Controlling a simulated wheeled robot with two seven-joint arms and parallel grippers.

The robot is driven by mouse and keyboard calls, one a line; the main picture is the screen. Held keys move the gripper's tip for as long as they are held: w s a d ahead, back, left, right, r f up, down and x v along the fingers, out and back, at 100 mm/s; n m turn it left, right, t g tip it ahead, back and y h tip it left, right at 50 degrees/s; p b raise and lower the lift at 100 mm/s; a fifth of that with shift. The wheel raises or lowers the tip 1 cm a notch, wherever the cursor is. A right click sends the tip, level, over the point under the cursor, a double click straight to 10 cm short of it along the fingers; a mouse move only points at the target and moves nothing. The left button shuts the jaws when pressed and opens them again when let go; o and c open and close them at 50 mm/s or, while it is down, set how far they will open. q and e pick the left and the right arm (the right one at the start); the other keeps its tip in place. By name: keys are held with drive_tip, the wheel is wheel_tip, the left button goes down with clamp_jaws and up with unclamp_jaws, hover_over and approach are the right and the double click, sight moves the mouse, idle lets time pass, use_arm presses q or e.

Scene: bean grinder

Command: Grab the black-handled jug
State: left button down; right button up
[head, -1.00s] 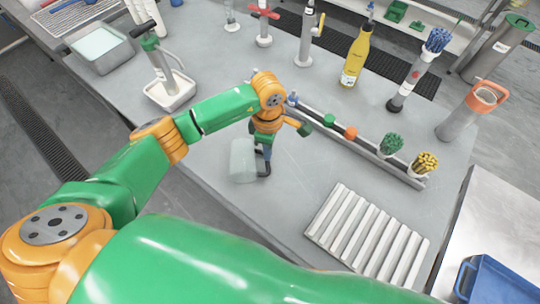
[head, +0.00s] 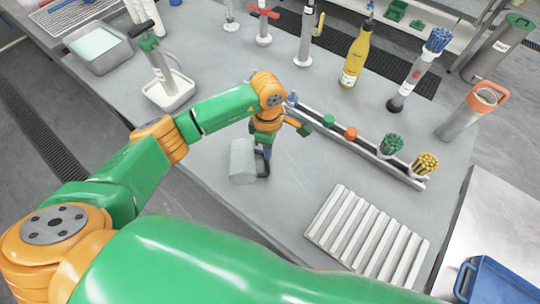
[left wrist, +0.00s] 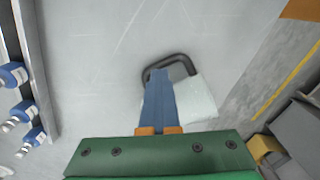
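The jug (head: 242,161) is a pale, see-through vessel with a black handle on its right side. It is at the near middle of the grey table in the head view. In the left wrist view the jug (left wrist: 197,101) shows to the right of the blue fingers, and its black handle (left wrist: 181,58) loops around the fingertips. My left gripper (head: 267,152) points down at the handle. Its blue fingers (left wrist: 158,80) are together on the handle, and part of the handle is hidden behind them. My right gripper is in neither view.
A long rail (head: 350,141) with brushes and coloured knobs stands right of the jug. A slatted white rack (head: 368,232) lies at the near right. A yellow bottle (head: 356,60) and several tools stand toward the back. The table left of the jug is clear.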

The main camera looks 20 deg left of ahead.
use_arm(q)
unclamp_jaws()
idle(0.3)
